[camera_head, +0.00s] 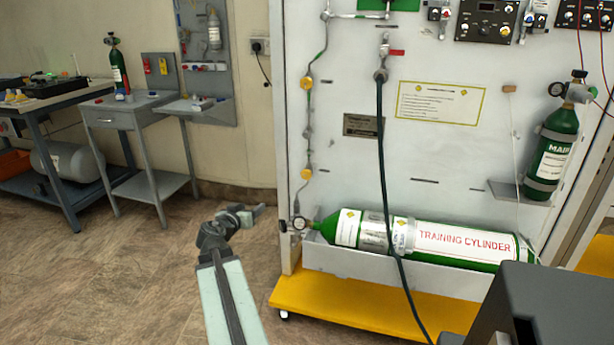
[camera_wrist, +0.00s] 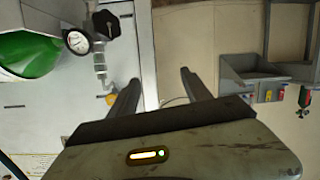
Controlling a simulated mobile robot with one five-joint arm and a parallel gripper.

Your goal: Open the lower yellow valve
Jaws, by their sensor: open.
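The lower yellow valve (camera_head: 306,174) is a small round knob on the thin pipe at the left side of the white panel. It sits above the pressure gauge and the lying green training cylinder (camera_head: 365,228). The wrist view shows a yellow knob (camera_wrist: 111,99) beside my left-hand finger, which partly covers it. My gripper (camera_head: 247,212) is left of the panel and lower than the valve, apart from it in the head view. In the wrist view my gripper (camera_wrist: 160,78) has its two fingers spread with nothing between them.
An upper yellow valve (camera_head: 306,83) is higher on the same pipe. The gauge (camera_wrist: 77,41) and pipe fittings stand close to my fingers. A yellow base (camera_head: 350,304) juts out below the panel. A dark hose (camera_head: 382,150) hangs right of the valve. Floor at left is clear.

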